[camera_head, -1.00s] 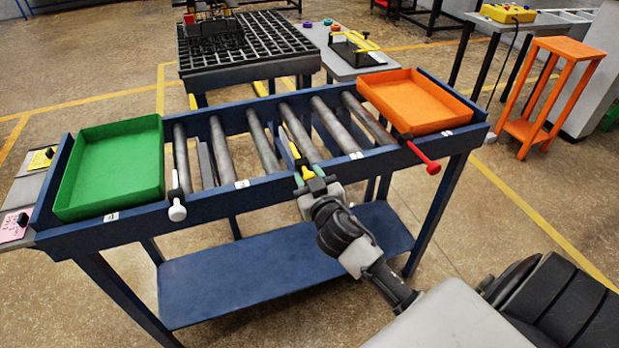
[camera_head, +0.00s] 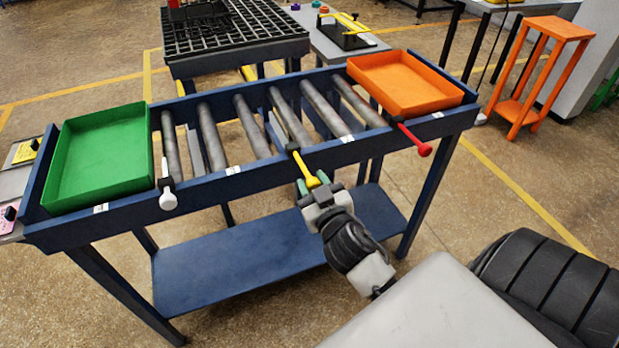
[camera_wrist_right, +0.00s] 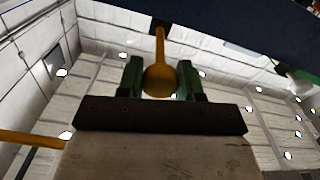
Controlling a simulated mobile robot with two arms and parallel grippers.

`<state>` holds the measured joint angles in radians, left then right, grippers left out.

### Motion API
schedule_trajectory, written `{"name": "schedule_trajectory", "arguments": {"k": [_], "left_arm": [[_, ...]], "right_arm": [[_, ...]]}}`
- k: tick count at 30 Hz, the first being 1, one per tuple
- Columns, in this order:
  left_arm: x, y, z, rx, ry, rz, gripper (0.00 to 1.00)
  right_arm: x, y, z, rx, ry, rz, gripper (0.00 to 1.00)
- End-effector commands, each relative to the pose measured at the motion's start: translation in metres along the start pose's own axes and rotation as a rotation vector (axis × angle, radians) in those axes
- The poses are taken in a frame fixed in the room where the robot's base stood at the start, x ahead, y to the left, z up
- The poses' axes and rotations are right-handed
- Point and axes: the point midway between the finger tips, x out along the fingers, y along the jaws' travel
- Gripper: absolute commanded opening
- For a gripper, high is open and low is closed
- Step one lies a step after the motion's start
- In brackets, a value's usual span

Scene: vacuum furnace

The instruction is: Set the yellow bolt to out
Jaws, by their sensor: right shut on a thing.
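The yellow bolt (camera_head: 303,168) sticks out from the front rail of the blue roller table (camera_head: 215,188), through a dark bracket. My right gripper (camera_head: 314,185) is at its outer end, in front of the rail. In the right wrist view the bolt's round yellow knob (camera_wrist_right: 159,80) sits between the green fingertips of my right gripper (camera_wrist_right: 160,84), which are shut on it. The yellow shaft runs from the knob up to the dark rail. My left gripper is not in view.
A white bolt (camera_head: 167,196) and a red bolt (camera_head: 414,141) stick out along the same rail. A green tray (camera_head: 100,203) and an orange tray (camera_head: 410,108) sit at the table's ends. The floor in front is clear.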

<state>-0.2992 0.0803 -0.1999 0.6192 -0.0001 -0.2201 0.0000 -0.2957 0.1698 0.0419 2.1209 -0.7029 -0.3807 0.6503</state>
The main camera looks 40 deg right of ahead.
Motion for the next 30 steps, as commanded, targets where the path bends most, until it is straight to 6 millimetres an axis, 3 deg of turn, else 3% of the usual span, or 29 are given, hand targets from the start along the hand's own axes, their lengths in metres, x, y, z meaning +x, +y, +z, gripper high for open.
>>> {"name": "schedule_trajectory", "arguments": {"k": [4,5,9,20,30], "left_arm": [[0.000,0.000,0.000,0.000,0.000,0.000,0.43],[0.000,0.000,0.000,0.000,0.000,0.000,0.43],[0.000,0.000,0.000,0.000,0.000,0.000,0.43],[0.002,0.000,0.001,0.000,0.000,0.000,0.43],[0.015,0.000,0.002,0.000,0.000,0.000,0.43]], "right_arm": [[-0.001,-0.002,0.003,-0.001,-0.008,-0.003,0.00],[-0.001,-0.002,0.003,-0.001,-0.008,-0.003,0.39],[-0.001,-0.001,0.003,-0.001,-0.007,-0.003,0.60],[-0.005,-0.001,0.003,0.000,-0.005,-0.002,0.61],[-0.067,-0.001,0.005,0.002,-0.009,-0.001,0.61]]}}
